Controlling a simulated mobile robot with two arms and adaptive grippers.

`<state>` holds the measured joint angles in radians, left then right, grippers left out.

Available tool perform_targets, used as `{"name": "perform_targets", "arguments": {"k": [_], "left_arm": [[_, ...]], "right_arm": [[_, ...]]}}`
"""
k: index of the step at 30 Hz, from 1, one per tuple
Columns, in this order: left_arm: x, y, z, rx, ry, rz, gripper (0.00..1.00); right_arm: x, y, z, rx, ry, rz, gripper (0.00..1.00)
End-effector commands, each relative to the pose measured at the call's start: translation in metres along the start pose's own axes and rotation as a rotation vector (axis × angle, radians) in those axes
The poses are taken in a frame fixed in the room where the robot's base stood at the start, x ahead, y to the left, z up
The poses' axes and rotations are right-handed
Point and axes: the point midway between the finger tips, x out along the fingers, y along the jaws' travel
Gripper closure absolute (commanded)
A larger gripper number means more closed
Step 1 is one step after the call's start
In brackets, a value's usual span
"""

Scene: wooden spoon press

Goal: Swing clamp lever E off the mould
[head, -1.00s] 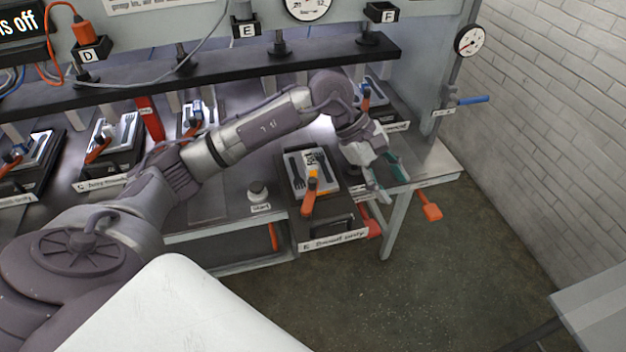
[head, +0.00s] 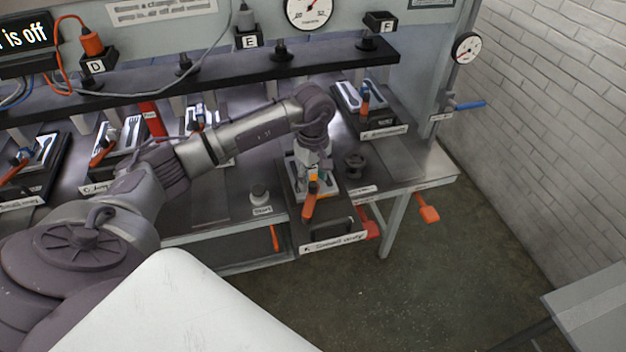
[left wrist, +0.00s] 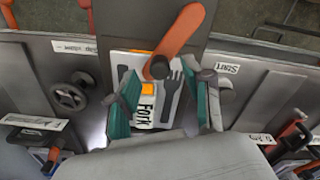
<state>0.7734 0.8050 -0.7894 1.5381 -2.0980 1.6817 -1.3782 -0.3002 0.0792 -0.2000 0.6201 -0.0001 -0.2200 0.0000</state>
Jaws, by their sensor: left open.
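The mould (head: 334,187) sits in a dark tray at the front of the bench, with a front label that seems to start with E. Clamp lever E (head: 309,206) has an orange handle pointing towards the front, and its other end reaches over the mould. In the left wrist view the lever handle (left wrist: 181,30) runs up from a dark round pivot. An orange block (left wrist: 148,88) and a "Fork" tag (left wrist: 146,108) lie over the mould, beside a dark fork shape. My left gripper (head: 314,184) is open above the mould, its teal fingers (left wrist: 163,106) either side of it. Contact cannot be told.
A black handwheel (head: 354,165) stands right of the mould, and a round Start button (head: 259,193) stands to the left. Another clamped mould (head: 361,96) is behind right. A dark beam (head: 220,74) crosses the bench behind. Floor is free in front.

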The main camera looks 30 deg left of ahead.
Motion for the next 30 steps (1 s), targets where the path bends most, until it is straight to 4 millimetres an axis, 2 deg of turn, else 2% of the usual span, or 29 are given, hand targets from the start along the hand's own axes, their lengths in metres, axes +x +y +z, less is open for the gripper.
{"name": "perform_targets", "arguments": {"k": [3, 7, 17, 26, 30], "left_arm": [[0.015, 0.000, 0.001, 0.000, -0.002, -0.003, 0.50], [0.025, 0.000, 0.000, 0.000, -0.001, 0.000, 0.50], [0.029, 0.000, 0.000, 0.001, -0.001, 0.001, 0.50], [0.029, 0.000, 0.000, 0.000, -0.001, 0.001, 1.00], [0.029, 0.000, 0.000, 0.000, 0.000, 0.001, 1.00]], "right_arm": [[-0.006, 0.002, 0.000, -0.001, 0.000, 0.002, 1.00], [-0.008, 0.002, 0.000, -0.001, -0.001, 0.003, 1.00], [-0.008, 0.002, 0.000, -0.001, -0.001, 0.003, 1.00], [-0.008, 0.002, 0.000, -0.001, -0.001, 0.002, 1.00], [-0.008, 0.002, 0.000, -0.001, 0.000, 0.002, 1.00]]}}
